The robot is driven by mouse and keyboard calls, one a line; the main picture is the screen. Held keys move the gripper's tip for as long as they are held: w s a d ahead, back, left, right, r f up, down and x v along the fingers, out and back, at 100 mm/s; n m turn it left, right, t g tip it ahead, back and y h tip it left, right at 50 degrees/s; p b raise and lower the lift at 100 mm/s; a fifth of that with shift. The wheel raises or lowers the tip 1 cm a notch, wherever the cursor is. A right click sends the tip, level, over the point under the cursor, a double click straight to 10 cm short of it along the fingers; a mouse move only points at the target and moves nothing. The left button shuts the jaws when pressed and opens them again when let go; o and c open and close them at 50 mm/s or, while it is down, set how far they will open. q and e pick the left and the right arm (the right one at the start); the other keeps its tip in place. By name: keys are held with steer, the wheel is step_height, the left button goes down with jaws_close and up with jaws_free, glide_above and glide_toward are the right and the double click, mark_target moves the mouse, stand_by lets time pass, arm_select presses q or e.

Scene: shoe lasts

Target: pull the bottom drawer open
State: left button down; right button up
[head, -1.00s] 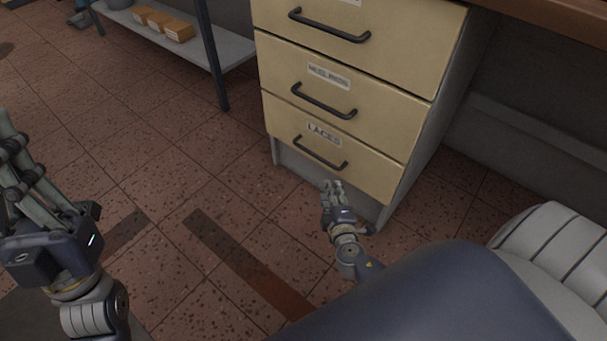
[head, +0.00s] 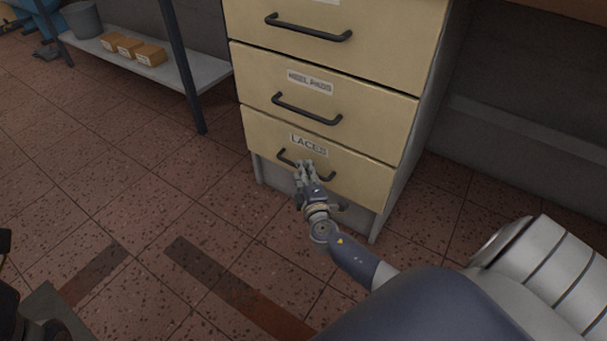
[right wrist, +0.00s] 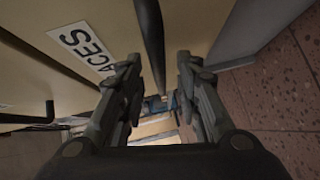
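The bottom drawer (head: 345,178), cream with a LACES label, is flush with the cabinet front. Its dark bar handle (head: 287,157) is partly hidden by my right gripper (head: 305,167), whose fingertips are at the middle of the bar. In the right wrist view, the fingers of my right gripper (right wrist: 160,70) are spread apart. The handle (right wrist: 150,35) reaches into the gap between them, with space visible beside it; I cannot tell whether either finger touches it. Only dark parts of my left arm show at the lower left edge; its fingers cannot be made out.
Two more drawers stand above, the middle one (head: 330,88) labelled HEEL PADS, both shut. A low grey shelf (head: 205,72) with small boxes (head: 150,55) and a bucket (head: 84,20) is at the left. The tiled floor (head: 140,180) before the cabinet is clear.

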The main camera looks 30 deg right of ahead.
steer(key=shift+w+d, duration=0.15)
steer(key=shift+w, duration=0.25)
steer(key=shift+c, duration=0.5)
jaws_close()
steer(key=shift+f, duration=0.1)
